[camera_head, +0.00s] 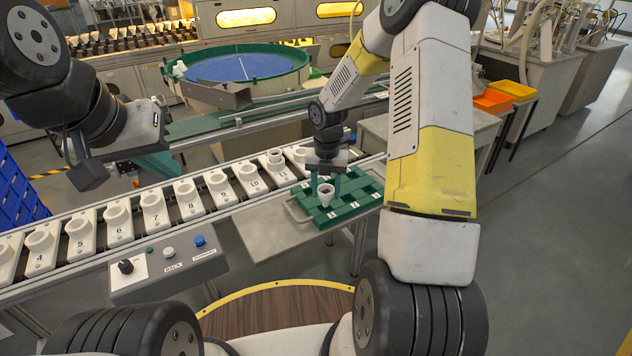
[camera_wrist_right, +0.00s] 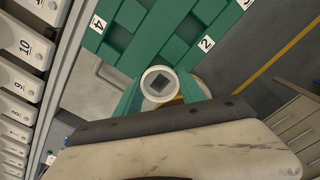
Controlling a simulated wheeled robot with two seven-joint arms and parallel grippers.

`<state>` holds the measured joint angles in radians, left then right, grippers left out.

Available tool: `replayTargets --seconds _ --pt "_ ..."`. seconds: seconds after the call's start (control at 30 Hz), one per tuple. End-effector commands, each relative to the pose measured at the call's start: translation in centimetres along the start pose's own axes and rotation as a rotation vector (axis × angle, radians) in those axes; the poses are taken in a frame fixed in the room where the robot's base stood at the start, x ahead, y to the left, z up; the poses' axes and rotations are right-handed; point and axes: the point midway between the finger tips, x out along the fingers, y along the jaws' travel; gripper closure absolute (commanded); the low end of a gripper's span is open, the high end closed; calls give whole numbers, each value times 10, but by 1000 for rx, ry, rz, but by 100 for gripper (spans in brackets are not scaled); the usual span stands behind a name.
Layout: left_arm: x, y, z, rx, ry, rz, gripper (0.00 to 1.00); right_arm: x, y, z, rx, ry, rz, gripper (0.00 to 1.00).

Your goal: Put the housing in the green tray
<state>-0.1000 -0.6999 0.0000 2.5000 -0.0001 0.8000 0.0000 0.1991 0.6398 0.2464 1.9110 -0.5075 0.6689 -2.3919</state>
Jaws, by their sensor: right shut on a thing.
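The white housing (camera_head: 326,190) is a round cup with a tapered lower end, held upright between the fingers of my right gripper (camera_head: 324,184). In the right wrist view its round rim and dark square opening (camera_wrist_right: 161,84) show between the green fingers (camera_wrist_right: 161,95). The green tray (camera_head: 364,190) has numbered compartments and lies right under and behind the housing; it fills the upper part of the right wrist view (camera_wrist_right: 160,35). I cannot tell whether the housing touches the tray. My left gripper (camera_head: 158,165) is at the left above the conveyor, with its fingers partly hidden.
A control box (camera_head: 167,268) with a knob and buttons stands in front. The tray rests on a grey table (camera_head: 262,235). Orange and yellow bins (camera_head: 493,101) stand back right.

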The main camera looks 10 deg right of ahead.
Motion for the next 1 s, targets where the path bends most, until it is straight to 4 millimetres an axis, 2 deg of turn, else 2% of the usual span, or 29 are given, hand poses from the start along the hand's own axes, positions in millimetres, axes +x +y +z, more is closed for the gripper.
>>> replayTargets --seconds 0.2,0.57,0.6,0.7,1.0 --pt "0 0 0 0 0 0 100 29 0 -1 0 3 -1 92" --pt "0 0 0 0 0 0 100 33 0 -1 1 1 0 92" --pt "0 0 0 0 0 0 100 33 0 -1 0 0 0 50" --pt "0 0 0 0 0 0 100 33 0 -1 1 0 0 32" --pt "0 0 0 0 0 0 100 32 0 -1 1 0 0 32"
